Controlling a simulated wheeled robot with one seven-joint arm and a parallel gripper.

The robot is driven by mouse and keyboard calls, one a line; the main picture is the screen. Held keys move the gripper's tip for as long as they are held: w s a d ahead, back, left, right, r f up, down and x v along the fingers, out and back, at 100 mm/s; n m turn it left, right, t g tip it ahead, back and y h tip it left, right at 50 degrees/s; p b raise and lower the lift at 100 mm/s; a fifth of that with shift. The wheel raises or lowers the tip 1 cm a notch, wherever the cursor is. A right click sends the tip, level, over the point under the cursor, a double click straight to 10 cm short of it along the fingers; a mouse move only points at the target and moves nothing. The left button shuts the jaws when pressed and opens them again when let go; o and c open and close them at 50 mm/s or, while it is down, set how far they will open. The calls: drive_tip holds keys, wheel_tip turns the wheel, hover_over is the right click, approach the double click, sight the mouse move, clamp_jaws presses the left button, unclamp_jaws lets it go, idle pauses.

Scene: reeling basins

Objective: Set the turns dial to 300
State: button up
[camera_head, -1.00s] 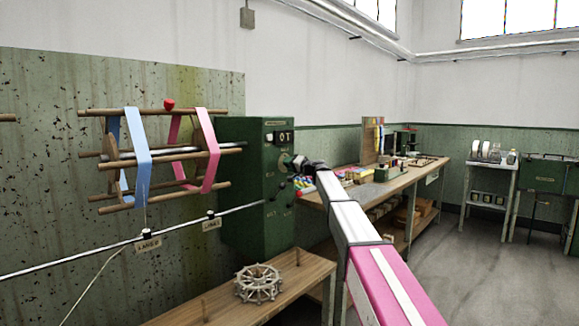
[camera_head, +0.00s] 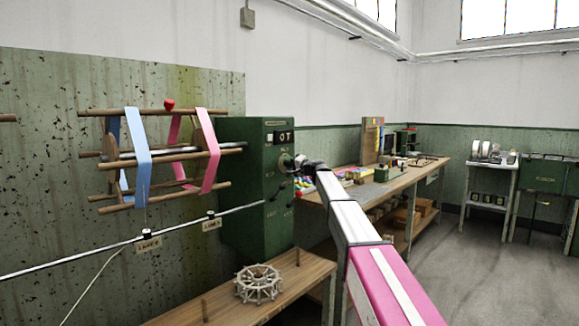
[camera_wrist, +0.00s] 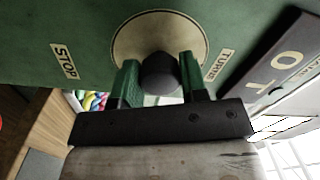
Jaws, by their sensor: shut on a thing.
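The turns dial shows in the wrist view as a dark round knob (camera_wrist: 160,73) on a pale round plate (camera_wrist: 128,43), with a "TURNS" label (camera_wrist: 219,65) beside it. My gripper (camera_wrist: 161,80) has its two green fingers on either side of the knob, shut on it. In the head view the pale dial plate (camera_head: 285,162) is on the front of the green control box (camera_head: 240,190), and my gripper (camera_head: 300,164) reaches it from the right. The fingers are too small there to make out. The dial's pointer and numbers are not readable.
A "STOP" label (camera_wrist: 64,61) is on the same panel. A dark display (camera_head: 284,137) reads "0 T" above the dial. A wooden reel (camera_head: 160,155) with blue and pink skeins is left of the box. A bench (camera_head: 230,290) with a wheel-like piece (camera_head: 258,284) stands below.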

drive_tip(key=o, duration=0.9)
drive_tip(key=shift+s+d, duration=0.1)
drive_tip(key=shift+d, duration=0.05)
drive_tip(key=v, duration=1)
drive_tip(key=shift+s+d, duration=0.2)
drive_tip(key=shift+f, duration=0.1)
